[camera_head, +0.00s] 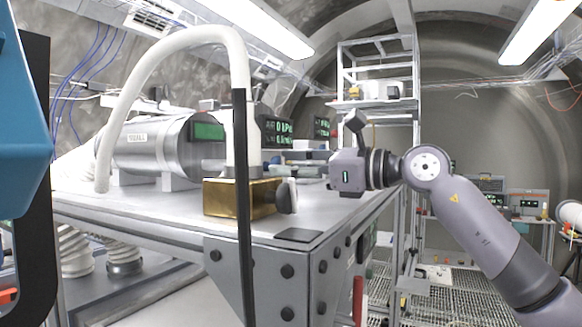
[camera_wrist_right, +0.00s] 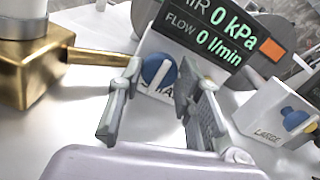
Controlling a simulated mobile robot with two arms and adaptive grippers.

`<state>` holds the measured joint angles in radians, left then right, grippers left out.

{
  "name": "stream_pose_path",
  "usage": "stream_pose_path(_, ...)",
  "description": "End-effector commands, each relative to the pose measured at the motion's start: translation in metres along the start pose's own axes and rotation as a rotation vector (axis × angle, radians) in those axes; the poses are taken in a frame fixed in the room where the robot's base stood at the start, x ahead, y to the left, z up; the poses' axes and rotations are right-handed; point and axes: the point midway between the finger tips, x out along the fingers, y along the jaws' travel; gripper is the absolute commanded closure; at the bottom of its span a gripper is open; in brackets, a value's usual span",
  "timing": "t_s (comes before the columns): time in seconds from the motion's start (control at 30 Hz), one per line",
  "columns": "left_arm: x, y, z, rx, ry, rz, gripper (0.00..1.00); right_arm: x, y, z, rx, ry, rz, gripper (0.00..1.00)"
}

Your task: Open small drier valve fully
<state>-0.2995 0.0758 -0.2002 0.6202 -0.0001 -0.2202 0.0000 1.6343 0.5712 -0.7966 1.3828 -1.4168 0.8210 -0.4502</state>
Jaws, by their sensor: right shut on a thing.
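The small drier valve (camera_wrist_right: 155,72) shows in the right wrist view as a round blue knob with a pale handle bar, on a white block. The block's label is partly hidden by my fingers. My right gripper (camera_wrist_right: 159,78) has one finger on each side of this knob and is shut on it. In the head view my right gripper (camera_head: 347,172) reaches over the far right of the steel bench; its fingers and the valve cannot be made out there. My left gripper is not in view.
A block marked LARGE (camera_wrist_right: 268,112) with another blue knob stands close on the right. A display (camera_wrist_right: 212,35) reads 0 kPa and 0 l/min. A brass block (camera_head: 240,197) with a white hose stands on the bench (camera_head: 140,205). A dark upright bar (camera_head: 243,215) crosses the head view.

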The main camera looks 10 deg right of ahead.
Motion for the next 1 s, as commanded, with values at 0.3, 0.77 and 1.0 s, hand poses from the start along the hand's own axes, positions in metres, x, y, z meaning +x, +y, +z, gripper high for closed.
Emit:
stream_pose_path(0.3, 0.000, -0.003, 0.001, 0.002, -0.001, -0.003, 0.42, 0.000, 0.000, 0.000, 0.000, -0.001, 0.000, 0.96)
stream_pose_path(0.77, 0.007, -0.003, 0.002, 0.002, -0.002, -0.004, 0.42, 0.000, 0.001, -0.001, -0.147, 0.000, 0.001, 0.96)
stream_pose_path(1.0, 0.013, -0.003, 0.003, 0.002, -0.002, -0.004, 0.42, 0.000, 0.001, -0.001, -0.329, 0.001, 0.001, 0.96)
